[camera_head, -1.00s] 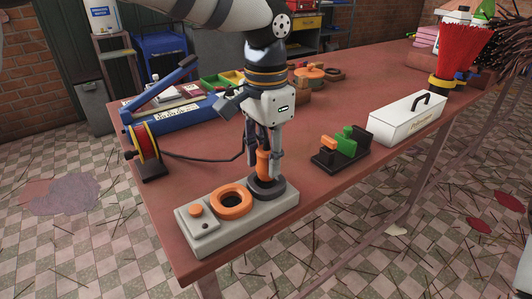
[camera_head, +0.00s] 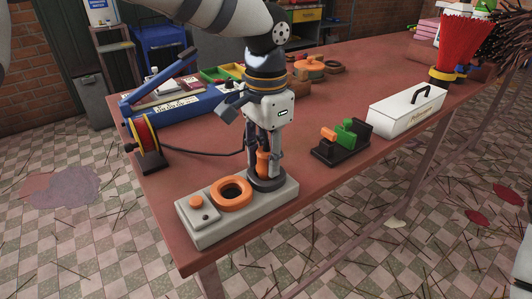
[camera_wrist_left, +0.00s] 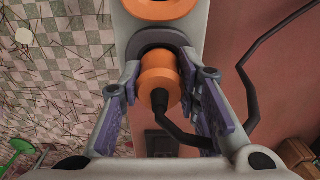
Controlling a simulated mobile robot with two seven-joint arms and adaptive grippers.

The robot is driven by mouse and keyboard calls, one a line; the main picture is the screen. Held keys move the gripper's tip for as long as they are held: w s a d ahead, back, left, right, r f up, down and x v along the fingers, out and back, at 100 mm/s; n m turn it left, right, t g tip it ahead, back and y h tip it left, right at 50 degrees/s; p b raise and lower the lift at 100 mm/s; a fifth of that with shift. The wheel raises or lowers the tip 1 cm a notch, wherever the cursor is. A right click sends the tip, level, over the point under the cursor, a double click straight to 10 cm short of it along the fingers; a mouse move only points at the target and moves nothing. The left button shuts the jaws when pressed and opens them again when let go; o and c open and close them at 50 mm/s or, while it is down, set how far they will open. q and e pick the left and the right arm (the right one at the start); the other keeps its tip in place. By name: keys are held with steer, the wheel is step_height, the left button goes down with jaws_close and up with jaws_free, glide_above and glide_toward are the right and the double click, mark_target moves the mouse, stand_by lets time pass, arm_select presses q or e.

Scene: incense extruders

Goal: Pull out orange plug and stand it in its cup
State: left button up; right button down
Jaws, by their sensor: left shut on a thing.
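The orange plug (camera_head: 263,161) stands upright at the dark round socket (camera_head: 267,180) on the right end of the grey base block (camera_head: 275,203). My left gripper (camera_head: 264,166) points down and is shut on the plug. In the left wrist view the plug (camera_wrist_left: 159,84) sits between the two fingers, with a black cord leaving its top. An orange ring cup (camera_head: 232,193) is on the same block, left of the socket; its edge also shows in the left wrist view (camera_wrist_left: 158,8). I cannot tell whether the plug is still seated. My right gripper is not in view.
A cable reel (camera_head: 146,138) with the black cord stands left. A black holder with green and orange blocks (camera_head: 343,144) and a white case (camera_head: 407,112) stand right. A blue extruder (camera_head: 187,113) lies behind. The table front right of the block is bare.

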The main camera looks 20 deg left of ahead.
arm_select(q)
steer(key=shift+f, duration=0.2)
steer(key=o, duration=1.2)
steer(key=shift+o, duration=0.2)
